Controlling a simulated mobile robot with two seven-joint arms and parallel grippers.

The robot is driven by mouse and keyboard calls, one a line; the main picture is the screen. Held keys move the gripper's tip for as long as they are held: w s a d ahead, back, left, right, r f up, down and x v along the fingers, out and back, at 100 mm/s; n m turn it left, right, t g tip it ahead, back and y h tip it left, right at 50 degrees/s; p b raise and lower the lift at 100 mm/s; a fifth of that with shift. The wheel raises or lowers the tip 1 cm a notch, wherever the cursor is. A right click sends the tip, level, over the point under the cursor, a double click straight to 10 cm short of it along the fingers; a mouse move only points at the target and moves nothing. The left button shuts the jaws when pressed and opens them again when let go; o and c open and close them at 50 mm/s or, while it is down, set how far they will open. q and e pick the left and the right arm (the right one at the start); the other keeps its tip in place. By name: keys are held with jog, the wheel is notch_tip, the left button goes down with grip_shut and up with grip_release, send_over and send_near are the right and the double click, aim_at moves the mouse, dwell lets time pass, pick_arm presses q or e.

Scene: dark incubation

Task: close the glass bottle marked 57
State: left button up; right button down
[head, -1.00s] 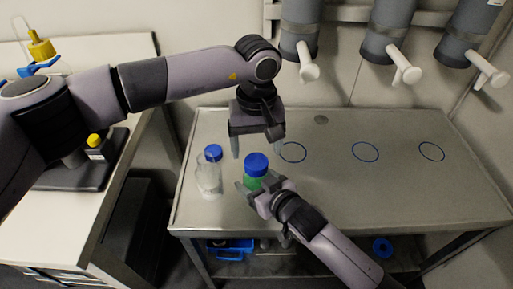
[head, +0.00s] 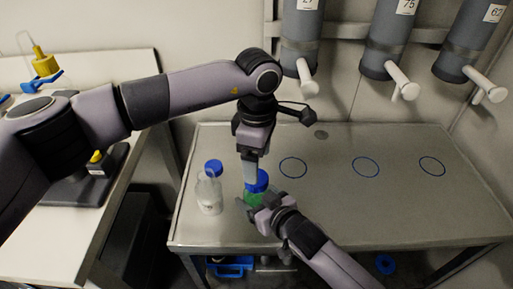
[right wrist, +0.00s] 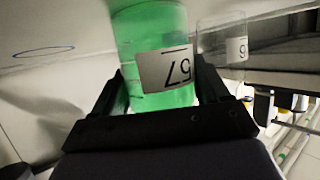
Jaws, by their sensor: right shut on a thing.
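The glass bottle marked 57 holds green contents (head: 252,198). In the right wrist view the bottle (right wrist: 150,35) fills the space between the fingers, its label 57 upside down. A blue cap (head: 258,183) sits at its top; I cannot tell whether it is tight. My right gripper (head: 256,206) is shut on the bottle's body from the front right; it also shows in the right wrist view (right wrist: 160,95). My left gripper (head: 249,175) points down at the cap and partly hides it. Its fingers are seen edge-on, so their gap is hidden.
A clear bottle with a blue cap (head: 209,193) stands close on the left. Three blue rings mark the bare metal table (head: 330,215), which is clear to the right. Grey dispensers with white spouts (head: 399,82) hang above the back.

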pick_arm(q)
jog(key=n, duration=0.3)
jog(key=shift+r, duration=0.1)
jog(key=n, duration=0.5)
jog(key=shift+r, duration=0.15)
jog(key=n, duration=0.4)
jog(key=shift+w+r+n, duration=0.1)
jog(key=shift+r+n, duration=0.05)
jog(key=shift+n, duration=0.15)
jog(key=n, duration=0.3)
jog(key=shift+r, duration=0.1)
jog(key=n, duration=0.4)
jog(key=shift+r+n, duration=0.15)
jog(key=shift+n, duration=0.25)
jog(key=n, duration=0.3)
jog(key=shift+r, duration=0.1)
jog(key=n, duration=0.7)
jog(key=shift+w+a+r, duration=0.1)
jog(key=shift+r, duration=0.1)
